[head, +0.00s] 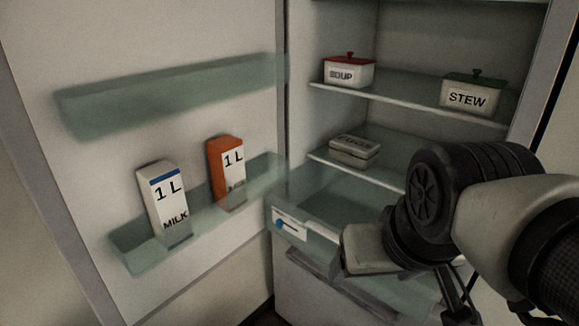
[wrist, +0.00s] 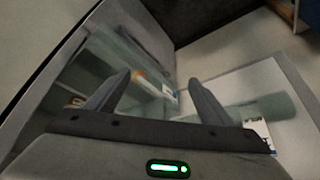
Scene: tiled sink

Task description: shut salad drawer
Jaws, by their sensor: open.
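The salad drawer (head: 315,240) is a clear greenish bin low in the open fridge in the head view. It stands pulled out, its open top showing. A white label with a blue mark (head: 290,225) is on the left of its front. My gripper comes in from the right at the drawer and hides much of its right part. Its fingertips are hard to make out in the head view. In the wrist view my gripper (wrist: 157,92) has its two fingers apart with nothing held between them. I cannot tell whether it touches the drawer.
The fridge door (head: 120,130) is open at left, with a milk carton (head: 165,203) and an orange carton (head: 227,172) on its lower shelf. A soup pot (head: 348,73), a stew pot (head: 470,97) and a grey container (head: 354,151) stand on shelves above the drawer.

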